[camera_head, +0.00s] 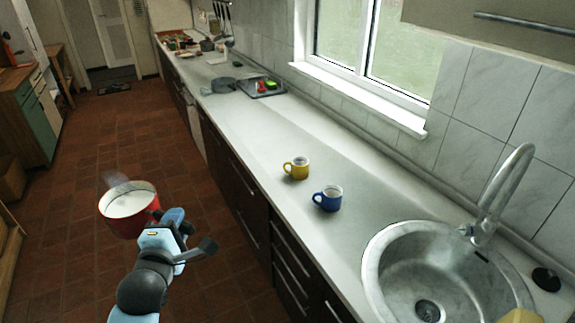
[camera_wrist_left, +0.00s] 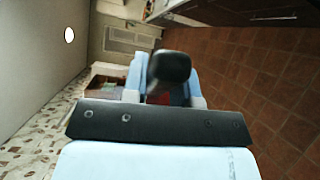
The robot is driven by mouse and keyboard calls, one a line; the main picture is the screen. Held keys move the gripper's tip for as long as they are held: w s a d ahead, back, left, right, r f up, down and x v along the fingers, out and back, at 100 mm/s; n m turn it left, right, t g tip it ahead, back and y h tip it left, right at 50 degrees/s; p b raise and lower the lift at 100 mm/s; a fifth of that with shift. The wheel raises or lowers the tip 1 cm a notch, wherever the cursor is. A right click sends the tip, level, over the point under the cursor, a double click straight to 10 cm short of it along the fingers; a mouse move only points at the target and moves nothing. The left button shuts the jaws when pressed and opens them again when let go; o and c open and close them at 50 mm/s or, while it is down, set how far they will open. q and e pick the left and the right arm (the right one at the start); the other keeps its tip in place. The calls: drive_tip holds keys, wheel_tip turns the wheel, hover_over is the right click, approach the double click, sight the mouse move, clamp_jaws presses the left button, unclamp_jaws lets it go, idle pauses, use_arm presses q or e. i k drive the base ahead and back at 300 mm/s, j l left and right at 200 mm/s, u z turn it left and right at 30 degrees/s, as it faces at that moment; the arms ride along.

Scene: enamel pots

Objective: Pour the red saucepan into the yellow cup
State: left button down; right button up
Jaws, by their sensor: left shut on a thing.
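The red saucepan (camera_head: 128,212) is at the left in the head view, held in the air over the floor, left of the counter. It looks roughly upright, with white contents and faint steam above it. My left gripper (camera_head: 172,222) is shut on its handle; in the left wrist view the dark handle end (camera_wrist_left: 170,68) shows between the fingers. The yellow cup (camera_head: 296,169) stands upright on the counter, right of the saucepan and apart from it. My right gripper does not show.
A blue cup (camera_head: 328,198) stands on the counter close to the yellow cup. A round steel sink (camera_head: 385,250) with a tall tap (camera_head: 497,200) lies at the right. A grey pan (camera_head: 224,85) and a tray are farther back. The counter between is clear.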

sight(300, 165)
drive_tip(key=i+j, duration=0.4)
drive_tip(key=j, duration=0.15)
drive_tip(key=i+j, duration=0.85)
drive_tip(key=j, duration=0.3)
drive_tip(key=i+j, duration=0.4)
drive_tip(key=j, duration=0.15)
drive_tip(key=i+j, duration=0.45)
drive_tip(key=z, duration=0.4)
drive_tip(key=j+z, duration=0.1)
drive_tip(key=z, duration=0.7)
drive_tip(key=j+z, duration=0.1)
drive_tip(key=z, duration=0.25)
